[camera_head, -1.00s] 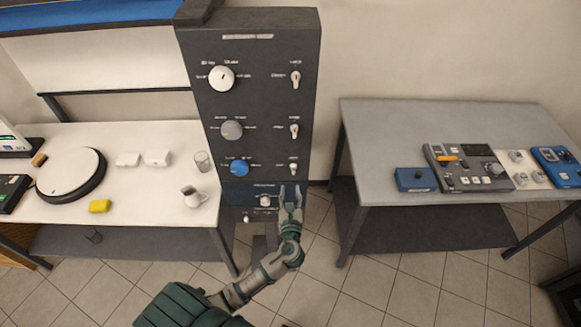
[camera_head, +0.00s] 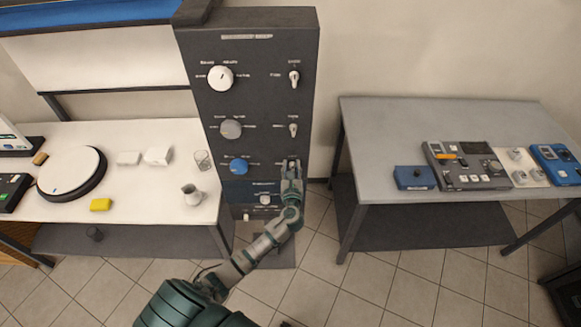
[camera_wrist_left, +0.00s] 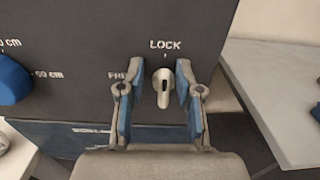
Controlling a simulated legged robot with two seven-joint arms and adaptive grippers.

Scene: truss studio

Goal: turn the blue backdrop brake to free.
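The blue backdrop brake is the small metal lever (camera_wrist_left: 162,88) in the bottom row of the dark panel (camera_head: 262,60), to the right of the blue knob (camera_head: 239,166). In the left wrist view the lever stands upright, in line with the LOCK mark above it. The FREE label to its left is partly covered by a finger. My left gripper (camera_wrist_left: 160,98) is open, with one blue-padded finger on each side of the lever and gaps showing. In the head view the gripper (camera_head: 291,166) hides most of the lever. My right gripper is out of view.
Two similar levers (camera_head: 294,77) (camera_head: 293,130) sit above on the panel, with a white knob (camera_head: 220,78) and a grey knob (camera_head: 231,129) to their left. A white table (camera_head: 135,190) stands left, a grey table (camera_head: 440,120) right.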

